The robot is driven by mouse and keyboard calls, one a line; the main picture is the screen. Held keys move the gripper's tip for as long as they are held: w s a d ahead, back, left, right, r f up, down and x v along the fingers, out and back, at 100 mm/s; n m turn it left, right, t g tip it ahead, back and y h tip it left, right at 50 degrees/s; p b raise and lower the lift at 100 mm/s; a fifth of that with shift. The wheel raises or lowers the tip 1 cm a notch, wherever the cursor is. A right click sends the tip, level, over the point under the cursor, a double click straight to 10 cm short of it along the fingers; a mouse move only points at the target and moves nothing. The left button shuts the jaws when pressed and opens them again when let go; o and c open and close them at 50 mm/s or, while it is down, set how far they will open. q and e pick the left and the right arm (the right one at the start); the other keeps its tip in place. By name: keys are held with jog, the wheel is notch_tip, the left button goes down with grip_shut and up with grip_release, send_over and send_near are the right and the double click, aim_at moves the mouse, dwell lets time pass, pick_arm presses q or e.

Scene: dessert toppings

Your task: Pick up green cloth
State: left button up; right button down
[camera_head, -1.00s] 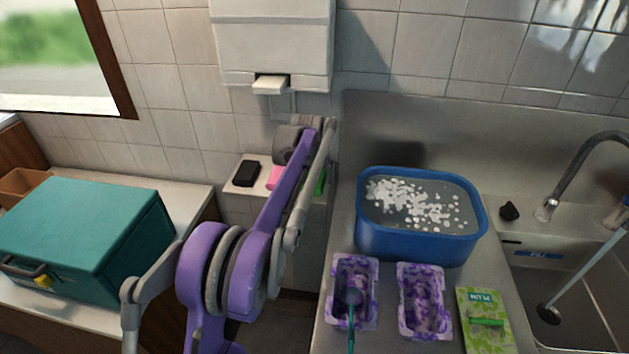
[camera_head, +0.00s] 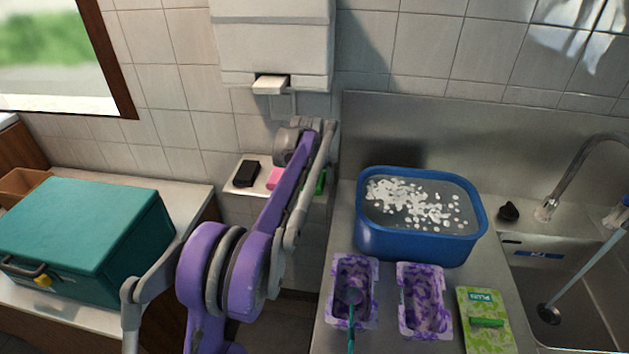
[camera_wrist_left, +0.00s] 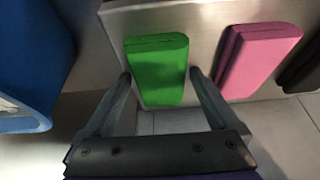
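The green cloth (camera_wrist_left: 160,68) is a folded block at the edge of a small pale shelf. In the left wrist view my left gripper (camera_wrist_left: 160,75) is open, with one fingertip on each side of the cloth's near part. I cannot tell whether the fingers touch it. In the head view only a strip of the green cloth (camera_head: 321,182) shows, to the right of my purple left arm. My left fingertips are not clear there. My right gripper is not in view.
A pink cloth (camera_wrist_left: 259,58) lies close to the right of the green one in the wrist view, with a black block (camera_head: 246,173) beyond it. A blue basin (camera_head: 420,240) stands to the right of the shelf in the head view. A white dispenser (camera_head: 272,45) hangs above.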

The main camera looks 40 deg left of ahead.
aim_at(314, 178)
pick_arm(q)
jog(key=c, duration=1)
notch_tip(314, 178, up, 10)
jog(key=shift+r+p, duration=0.25)
jog(key=shift+p, duration=0.3)
jog(key=shift+c, duration=0.2)
jog(key=o, duration=0.8)
jog(key=c, duration=0.6)
jog(key=shift+c, duration=0.2)
